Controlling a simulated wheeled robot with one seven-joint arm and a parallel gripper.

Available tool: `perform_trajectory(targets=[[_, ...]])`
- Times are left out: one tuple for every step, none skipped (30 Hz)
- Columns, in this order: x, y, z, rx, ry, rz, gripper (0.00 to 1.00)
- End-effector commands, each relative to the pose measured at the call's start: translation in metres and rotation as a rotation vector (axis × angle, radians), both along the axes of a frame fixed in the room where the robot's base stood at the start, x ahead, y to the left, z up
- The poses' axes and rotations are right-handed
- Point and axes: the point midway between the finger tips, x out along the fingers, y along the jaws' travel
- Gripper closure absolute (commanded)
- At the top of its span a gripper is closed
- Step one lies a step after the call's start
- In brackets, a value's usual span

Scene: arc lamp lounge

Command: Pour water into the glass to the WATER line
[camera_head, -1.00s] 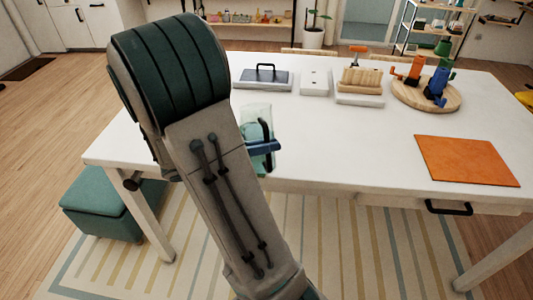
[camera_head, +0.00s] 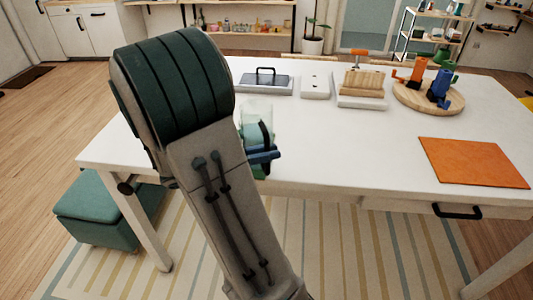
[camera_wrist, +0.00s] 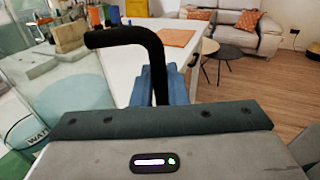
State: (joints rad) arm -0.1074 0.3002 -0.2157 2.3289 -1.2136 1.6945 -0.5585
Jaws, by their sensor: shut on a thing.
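A clear jug (camera_head: 256,112) with a black handle and blue-green water low inside shows beside my forearm in the head view, in front of or over the table's near edge. My gripper (camera_head: 263,156) has blue fingers and is shut on the handle. In the wrist view the black handle (camera_wrist: 125,36) rises between the blue fingers (camera_wrist: 178,85). The jug's clear wall and round water surface (camera_wrist: 75,95) fill the left there. A label starting "WA" (camera_wrist: 38,136) shows low at the left; I cannot tell which vessel bears it. No separate glass is clearly visible.
The white table (camera_head: 350,140) has an orange mat (camera_head: 472,162) at the right. A round wooden board (camera_head: 428,96) holds orange and blue items. A wooden rack (camera_head: 362,82), a white block (camera_head: 315,85) and a handled tray (camera_head: 265,82) stand along the back. A green stool (camera_head: 100,205) stands at the left.

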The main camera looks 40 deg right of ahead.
Motion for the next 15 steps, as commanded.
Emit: perform_trajectory(targets=[[0.001, -0.001, -0.005, -0.012, -0.020, 0.000, 1.00], [0.001, -0.001, -0.005, -0.017, -0.029, 0.000, 1.00], [0.001, -0.001, -0.007, -0.023, -0.041, 0.000, 1.00], [0.001, -0.001, -0.007, -0.026, -0.047, 0.000, 1.00], [0.001, -0.002, -0.007, -0.029, -0.053, -0.001, 1.00], [0.001, -0.002, -0.007, -0.032, -0.059, -0.001, 1.00], [0.001, -0.002, -0.006, -0.034, -0.062, -0.002, 1.00], [0.001, -0.002, -0.005, -0.035, -0.064, -0.002, 1.00], [0.002, -0.002, -0.002, -0.036, -0.066, -0.002, 1.00], [0.002, -0.002, 0.000, -0.037, -0.065, -0.002, 1.00], [0.002, -0.002, 0.002, -0.037, -0.065, -0.002, 1.00], [0.002, -0.002, 0.005, -0.037, -0.065, -0.002, 1.00], [0.001, -0.002, 0.008, -0.036, -0.065, -0.002, 1.00], [0.001, -0.003, 0.010, -0.036, -0.065, -0.003, 1.00], [0.001, -0.003, 0.013, -0.036, -0.065, -0.003, 1.00]])
